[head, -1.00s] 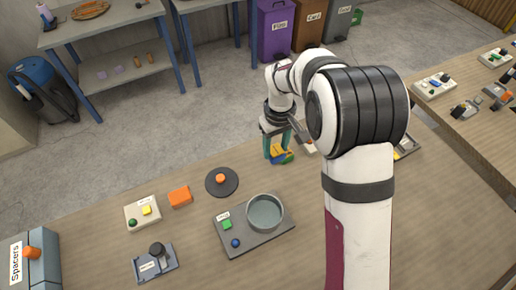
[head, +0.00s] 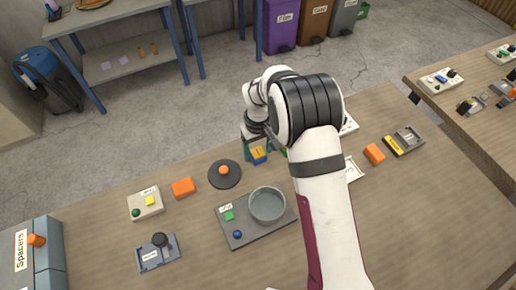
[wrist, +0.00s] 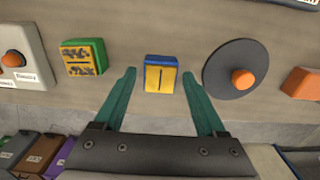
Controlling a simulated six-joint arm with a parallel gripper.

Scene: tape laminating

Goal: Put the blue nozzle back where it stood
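A small blue block with a yellow top split by a dark line, which I take to be the blue nozzle, stands on the wooden table in the wrist view (wrist: 161,77) and the head view (head: 259,156). My gripper (wrist: 159,72) is open. Its teal fingers are spread either side of the block, with a visible gap on each side. In the head view my gripper (head: 254,148) is at the table's far edge, partly hidden by my arm. How high the fingertips are above the table is unclear.
A dark disc with an orange knob (wrist: 242,77) lies to one side of the block. A green block with a patterned yellow top (wrist: 84,57) stands on the other. A grey tray (head: 240,242) carries a round bowl (head: 267,204). An orange block (head: 183,187) lies further left.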

